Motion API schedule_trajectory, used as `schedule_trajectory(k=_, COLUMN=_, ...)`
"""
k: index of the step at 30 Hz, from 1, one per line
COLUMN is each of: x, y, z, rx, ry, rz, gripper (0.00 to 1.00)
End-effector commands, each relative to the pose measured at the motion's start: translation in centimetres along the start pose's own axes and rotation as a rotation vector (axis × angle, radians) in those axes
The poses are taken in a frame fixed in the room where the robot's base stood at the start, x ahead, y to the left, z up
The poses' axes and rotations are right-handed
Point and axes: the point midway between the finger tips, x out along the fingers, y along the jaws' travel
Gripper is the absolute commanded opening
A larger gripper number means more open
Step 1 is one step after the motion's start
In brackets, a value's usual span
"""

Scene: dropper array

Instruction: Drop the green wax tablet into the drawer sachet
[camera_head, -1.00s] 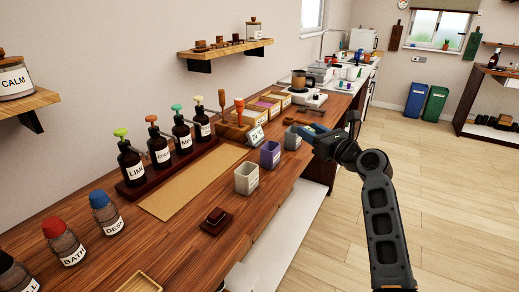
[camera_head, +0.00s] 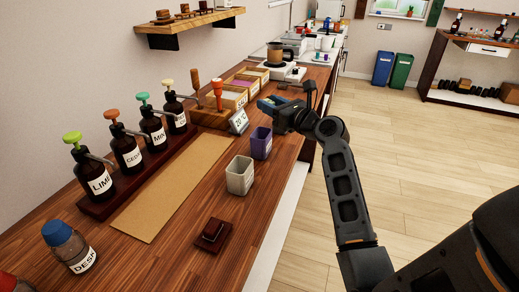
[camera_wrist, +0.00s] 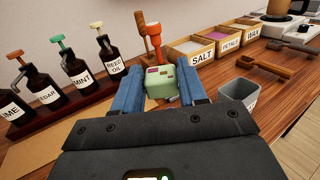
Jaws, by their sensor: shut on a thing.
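My gripper (camera_wrist: 160,92) has its blue fingers closed on a pale green block with purple marks, apparently the green wax tablet (camera_wrist: 160,83). In the head view my gripper (camera_head: 268,104) is over the far right side of the bench, and the tablet cannot be made out there. A pale grey square sachet cup (camera_head: 240,176) and a purple one (camera_head: 261,143) stand on the bench nearer the camera than the gripper. Their labels are too small to read, so I cannot tell which is the drawer sachet. A grey cup (camera_wrist: 237,92) shows right of my gripper in the wrist view.
Several pump bottles (camera_head: 125,148) stand on a dark rack at left. A dark red block (camera_head: 213,234) lies near the front. A tan mat (camera_head: 175,185) lies bare.

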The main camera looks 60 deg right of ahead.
Motion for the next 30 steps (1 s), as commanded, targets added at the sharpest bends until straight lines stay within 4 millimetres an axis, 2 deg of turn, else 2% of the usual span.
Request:
schedule_trajectory(k=1, x=0.0, y=0.0, z=-1.2, rx=0.0, ry=0.0, rz=0.0, gripper=0.13)
schedule_trajectory(k=7, x=0.0, y=-0.1, z=-2.9, rx=-0.002, ry=0.0, rz=-0.001, gripper=0.13)
schedule_trajectory(k=20, x=0.0, y=0.0, z=-3.2, rx=-0.001, ry=0.0, rz=0.0, gripper=0.13)
schedule_trajectory(k=21, x=0.0, y=0.0, z=-3.2, rx=-0.001, ry=0.0, rz=0.0, gripper=0.44)
schedule_trajectory(k=30, x=0.0, y=0.0, z=-3.2, rx=-0.001, ry=0.001, rz=0.0, gripper=0.71)
